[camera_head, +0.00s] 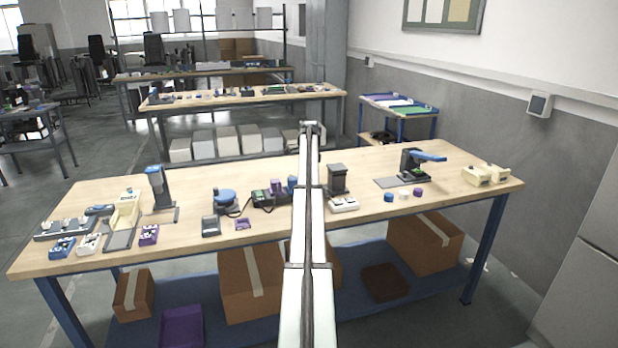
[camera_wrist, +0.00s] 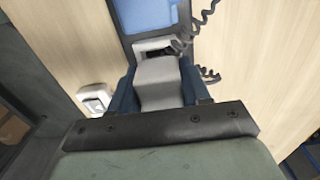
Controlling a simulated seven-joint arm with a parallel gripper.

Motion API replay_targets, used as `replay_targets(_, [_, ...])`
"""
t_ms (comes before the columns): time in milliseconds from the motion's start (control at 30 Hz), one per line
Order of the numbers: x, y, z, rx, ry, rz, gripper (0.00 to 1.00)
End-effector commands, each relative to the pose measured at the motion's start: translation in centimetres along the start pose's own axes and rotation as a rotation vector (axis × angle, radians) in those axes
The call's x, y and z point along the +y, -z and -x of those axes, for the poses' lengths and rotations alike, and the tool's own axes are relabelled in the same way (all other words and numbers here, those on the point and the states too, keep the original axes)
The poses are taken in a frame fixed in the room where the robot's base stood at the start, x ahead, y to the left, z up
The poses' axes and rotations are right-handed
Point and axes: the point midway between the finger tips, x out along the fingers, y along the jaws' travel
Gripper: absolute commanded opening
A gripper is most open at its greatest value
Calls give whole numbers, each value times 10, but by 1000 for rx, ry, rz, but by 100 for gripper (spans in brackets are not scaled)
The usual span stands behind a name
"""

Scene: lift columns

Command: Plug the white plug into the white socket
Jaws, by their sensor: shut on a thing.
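My gripper shows in the wrist view (camera_wrist: 160,92), with its dark blue fingers closed on the two sides of a pale grey-white block, which looks like the white plug (camera_wrist: 158,82). A white-rimmed part with a dark opening (camera_wrist: 152,45) lies just beyond the block; I cannot tell whether they touch or whether this is the socket. A small white fitting (camera_wrist: 95,98) sits to the left, apart from the fingers. In the head view my arm runs up the middle and hides the gripper and plug. A white socket-like block (camera_head: 343,204) lies on the table right of my arm.
A blue panel (camera_wrist: 145,14) and dark coiled cord (camera_wrist: 207,15) are close beyond the gripper. On the wooden table (camera_head: 450,196) stand a dark block (camera_head: 338,179), a blue round device (camera_head: 223,199) and a blue-armed device (camera_head: 413,164). Several small fittings crowd the left end.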

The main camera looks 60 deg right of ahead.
Motion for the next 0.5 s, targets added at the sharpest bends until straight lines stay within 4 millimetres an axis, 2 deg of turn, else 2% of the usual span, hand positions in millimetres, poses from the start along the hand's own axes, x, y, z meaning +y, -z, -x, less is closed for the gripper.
replay_targets(500, [0,0,-5,0,0,0,20])
